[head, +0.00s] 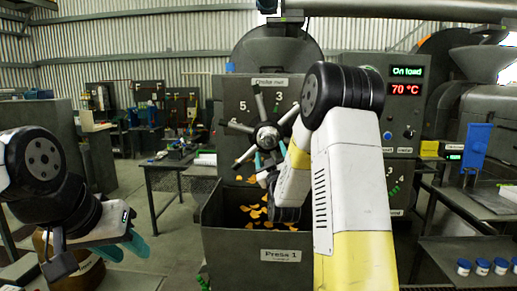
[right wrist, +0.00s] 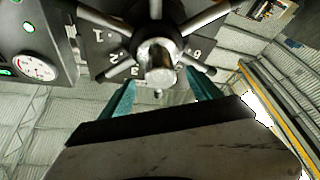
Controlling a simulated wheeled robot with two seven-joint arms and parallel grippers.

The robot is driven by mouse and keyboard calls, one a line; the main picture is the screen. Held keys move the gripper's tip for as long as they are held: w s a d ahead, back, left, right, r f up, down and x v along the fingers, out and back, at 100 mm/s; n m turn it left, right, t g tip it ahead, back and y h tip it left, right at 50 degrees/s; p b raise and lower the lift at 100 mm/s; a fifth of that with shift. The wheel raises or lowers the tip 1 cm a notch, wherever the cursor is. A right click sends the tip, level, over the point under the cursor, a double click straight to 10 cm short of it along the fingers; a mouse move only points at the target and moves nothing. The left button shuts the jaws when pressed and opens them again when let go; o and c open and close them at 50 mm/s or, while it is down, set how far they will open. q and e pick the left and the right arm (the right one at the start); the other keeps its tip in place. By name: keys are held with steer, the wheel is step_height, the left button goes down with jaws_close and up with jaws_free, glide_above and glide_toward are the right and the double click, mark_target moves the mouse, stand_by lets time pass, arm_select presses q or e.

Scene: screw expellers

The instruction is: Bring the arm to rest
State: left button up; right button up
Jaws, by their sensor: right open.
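My right arm rises from the lower right of the head view and bends down toward the choke nut handwheel (head: 267,134), a dark hub with several metal spokes. My right gripper (head: 268,160) is at the lower side of this wheel, partly hidden by its own wrist. In the right wrist view the teal fingers of the right gripper (right wrist: 160,100) are apart with nothing between their tips. The wheel hub (right wrist: 158,62) is just ahead; I cannot tell whether the fingers touch the spokes. My left gripper (head: 122,246) hangs at the lower left, empty, its teal fingers apart.
Below the wheel is the Press 1 bin (head: 225,240) with orange pieces inside. A control panel (head: 405,90) reads "On load" and 70 °C. A shelf (head: 455,250) with several small blue-lidded jars is at the right. A table (head: 165,165) stands behind left; open floor lies between.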

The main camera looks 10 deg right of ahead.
steer(key=shift+s, duration=0.15)
steer(key=shift+s+a+r+g, duration=0.1)
steer(key=shift+s+r+g, duration=0.05)
steer(key=shift+r+g, duration=0.2)
steer(key=s+a+f+m+g+y, duration=0.1)
steer(key=s+g, duration=0.4)
steer(key=s, duration=0.7)
steer(key=s+a+f+m+g+y, duration=0.1)
steer(key=s+g, duration=0.4)
steer(key=s, duration=0.7)
steer(key=s+a+f+m+g+y, duration=0.2)
steer(key=s+a+g, duration=0.3)
steer(key=s, duration=0.8)
steer(key=shift+f, duration=0.85)
